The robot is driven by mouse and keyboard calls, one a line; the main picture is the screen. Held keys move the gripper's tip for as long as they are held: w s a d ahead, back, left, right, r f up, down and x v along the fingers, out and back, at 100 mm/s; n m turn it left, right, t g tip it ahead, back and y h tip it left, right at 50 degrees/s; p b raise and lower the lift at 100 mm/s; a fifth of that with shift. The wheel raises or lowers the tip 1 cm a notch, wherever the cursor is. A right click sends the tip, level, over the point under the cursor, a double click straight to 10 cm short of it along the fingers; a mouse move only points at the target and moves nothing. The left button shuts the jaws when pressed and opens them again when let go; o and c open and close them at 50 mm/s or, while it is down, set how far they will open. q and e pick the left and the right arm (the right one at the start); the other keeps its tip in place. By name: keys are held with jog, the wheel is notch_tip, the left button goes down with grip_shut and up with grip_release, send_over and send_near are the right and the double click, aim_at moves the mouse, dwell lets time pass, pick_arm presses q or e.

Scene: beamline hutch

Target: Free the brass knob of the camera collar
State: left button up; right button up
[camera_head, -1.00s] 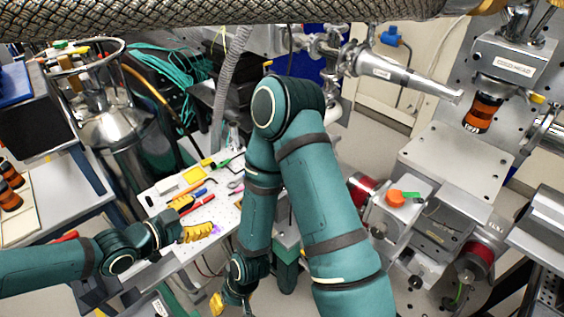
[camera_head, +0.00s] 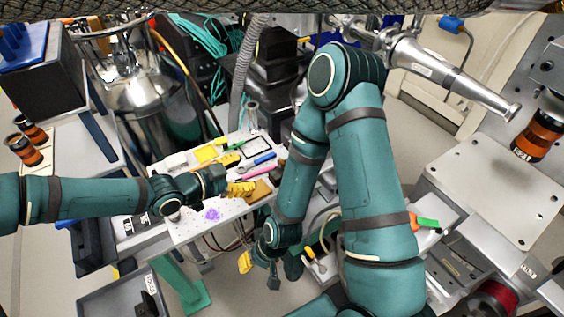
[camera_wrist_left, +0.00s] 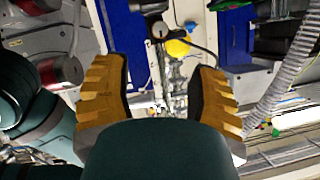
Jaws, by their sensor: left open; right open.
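I cannot make out the camera collar or its brass knob for certain in either view. My left gripper (camera_head: 242,189) is over the perforated tool table, with yellow fingers. In the left wrist view its fingers (camera_wrist_left: 158,85) are spread apart with nothing between them. A round yellow thing (camera_wrist_left: 178,47) on a dark fitting shows beyond the fingers, farther off. My right gripper (camera_head: 247,263) hangs low at the centre, its yellow finger partly seen and apart from any object.
The tool table (camera_head: 190,228) holds several coloured tools and a purple piece (camera_head: 212,215). A tapered metal tube (camera_head: 455,78) reaches toward the cylinder. A flat metal plate (camera_head: 490,205) is at right. A steel vessel (camera_head: 135,85) stands at back left. My right arm blocks the centre.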

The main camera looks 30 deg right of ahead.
aim_at(279, 164)
pick_arm(q)
jog(key=b+x, duration=0.2)
jog(key=x, duration=1)
jog(key=shift+d+f, duration=0.1)
jog(key=shift+d, duration=0.15)
grip_shut()
